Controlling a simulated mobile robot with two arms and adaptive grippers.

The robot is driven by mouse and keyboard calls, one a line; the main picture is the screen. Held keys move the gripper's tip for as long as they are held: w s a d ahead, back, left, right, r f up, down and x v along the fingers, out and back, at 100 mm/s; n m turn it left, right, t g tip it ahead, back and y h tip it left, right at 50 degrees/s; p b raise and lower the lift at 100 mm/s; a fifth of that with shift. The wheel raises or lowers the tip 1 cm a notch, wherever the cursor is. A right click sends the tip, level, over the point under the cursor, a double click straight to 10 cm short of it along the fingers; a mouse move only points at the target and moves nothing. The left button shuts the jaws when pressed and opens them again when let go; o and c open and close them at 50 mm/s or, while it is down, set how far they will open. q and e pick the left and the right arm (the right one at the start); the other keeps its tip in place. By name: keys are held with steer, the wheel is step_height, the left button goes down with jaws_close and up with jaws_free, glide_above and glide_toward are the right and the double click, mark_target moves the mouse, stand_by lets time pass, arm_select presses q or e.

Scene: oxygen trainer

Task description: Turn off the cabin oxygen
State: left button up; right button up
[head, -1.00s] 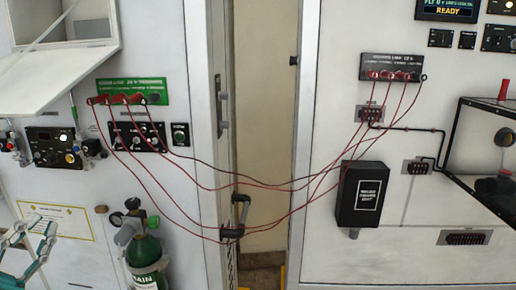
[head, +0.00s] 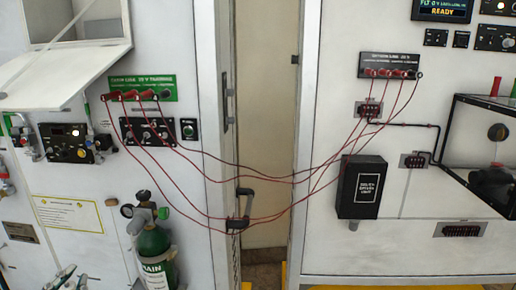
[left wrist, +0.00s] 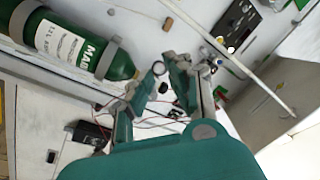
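A green oxygen cylinder (head: 154,256) stands against the left white panel, with a grey-and-green valve head and gauge (head: 146,213) on top. The cylinder also lies across the upper left of the left wrist view (left wrist: 75,42). A black control panel with knobs (head: 66,142) is on the wall above and left of the cylinder. Which control is the cabin oxygen cannot be read. My left gripper (head: 70,282) is at the bottom left, left of the cylinder and apart from it. In the left wrist view its fingers (left wrist: 164,66) are apart, with nothing between them. My right gripper is not in view.
Red cables (head: 215,205) hang across the doorway between a green socket strip (head: 143,88) and a black one (head: 390,64). A door handle (head: 240,208) is near their lowest loop. A black box (head: 361,187) is on the right panel. An open flap (head: 60,75) juts out upper left.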

arm_select(q)
step_height(320, 180, down, 10)
steer(key=s+d+n+g+y, duration=0.1)
steer(key=s+d+n+g, duration=0.1)
steer(key=d+n+g, duration=0.15)
steer(key=s+d+f+n+g+h, duration=0.1)
steer(key=s+d+f+g, duration=0.5)
steer(key=s+f, duration=0.25)
steer(key=s+d+f+n+g+h, duration=0.1)
steer(key=s+d+f+g, duration=0.6)
steer(key=s, duration=0.3)
step_height(320, 180, down, 26)
steer(key=s, duration=0.1)
steer(key=s+a+f+g, duration=0.2)
steer(key=s+a+f, duration=0.1)
steer(key=s+f, duration=1.2)
steer(key=shift+s+a+f+y+p, duration=0.15)
steer(key=shift+s+f+y+p, duration=0.15)
steer(key=shift+s, duration=0.75)
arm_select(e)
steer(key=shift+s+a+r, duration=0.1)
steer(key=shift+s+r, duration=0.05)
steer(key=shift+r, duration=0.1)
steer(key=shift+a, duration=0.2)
